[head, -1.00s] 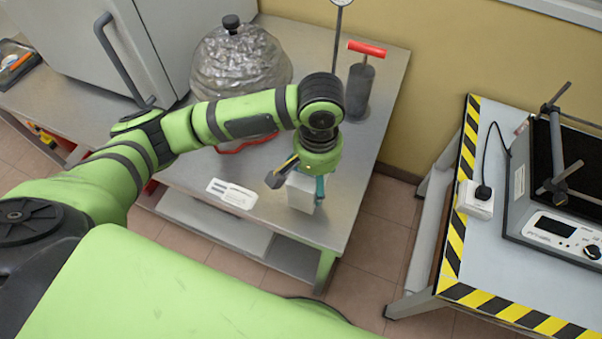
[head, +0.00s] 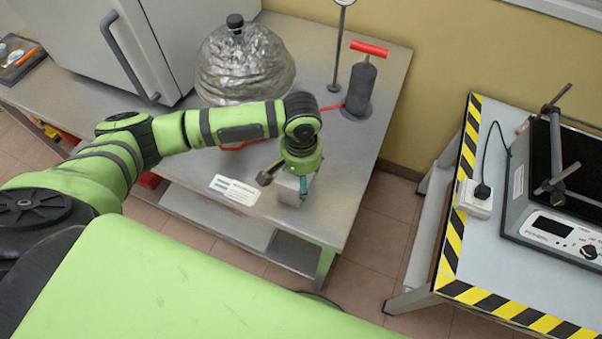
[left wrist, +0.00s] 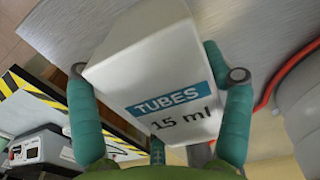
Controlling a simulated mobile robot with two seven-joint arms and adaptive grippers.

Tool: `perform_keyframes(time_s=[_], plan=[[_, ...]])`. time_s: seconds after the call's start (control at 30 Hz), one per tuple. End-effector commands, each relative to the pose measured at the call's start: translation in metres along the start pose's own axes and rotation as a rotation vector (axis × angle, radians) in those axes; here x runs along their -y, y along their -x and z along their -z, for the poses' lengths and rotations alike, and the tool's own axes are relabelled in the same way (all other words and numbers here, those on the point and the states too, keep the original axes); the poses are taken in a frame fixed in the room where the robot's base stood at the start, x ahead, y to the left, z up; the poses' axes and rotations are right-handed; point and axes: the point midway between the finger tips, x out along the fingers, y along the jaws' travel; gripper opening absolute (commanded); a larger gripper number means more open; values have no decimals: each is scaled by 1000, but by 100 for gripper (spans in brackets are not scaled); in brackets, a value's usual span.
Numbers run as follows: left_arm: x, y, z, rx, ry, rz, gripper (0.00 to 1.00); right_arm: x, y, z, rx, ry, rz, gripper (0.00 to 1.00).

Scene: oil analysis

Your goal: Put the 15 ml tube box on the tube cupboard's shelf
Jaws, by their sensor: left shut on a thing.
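The white 15 ml tube box (head: 289,192) is partly hidden under my left gripper (head: 291,187) in the head view, over the front right of the metal table. In the left wrist view the box (left wrist: 150,50) shows a blue "TUBES" label and "15 ml". The teal fingers of my left gripper (left wrist: 160,118) lie along both sides of it, shut on it. I cannot tell whether the box touches the table. No tube cupboard shelf can be made out. My right gripper is not in view.
A white cabinet (head: 75,50) with a dark handle stands at the back left of the metal table (head: 335,190). A foil-covered round vessel (head: 245,65), a red-handled pump (head: 362,85) and a white label card (head: 235,190) are nearby. A striped-edge table (head: 510,265) stands right, past a floor gap.

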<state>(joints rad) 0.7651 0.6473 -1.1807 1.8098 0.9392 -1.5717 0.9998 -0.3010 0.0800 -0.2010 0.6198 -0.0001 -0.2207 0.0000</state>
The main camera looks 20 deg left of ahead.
Motion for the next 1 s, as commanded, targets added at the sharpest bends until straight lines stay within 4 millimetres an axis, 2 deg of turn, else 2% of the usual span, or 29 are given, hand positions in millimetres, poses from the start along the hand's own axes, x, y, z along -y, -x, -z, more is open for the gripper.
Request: perform_keyframes(time_s=[0.03, 0.07, 0.1, 0.57, 0.73, 1.0], plan=[[0, -1, 0, 1, 1, -1, 38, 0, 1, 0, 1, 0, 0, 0], [0, -2, 0, 1, 1, 0, 83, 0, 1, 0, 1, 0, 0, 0], [0, -2, 0, 1, 1, 0, 99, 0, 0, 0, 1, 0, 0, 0], [0, 2, 0, -2, 0, 0, 100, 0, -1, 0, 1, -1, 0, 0], [0, 26, 1, -4, 1, -1, 100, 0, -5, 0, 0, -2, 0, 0], [-1, 85, 2, -5, 0, -3, 100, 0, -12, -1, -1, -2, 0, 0]])
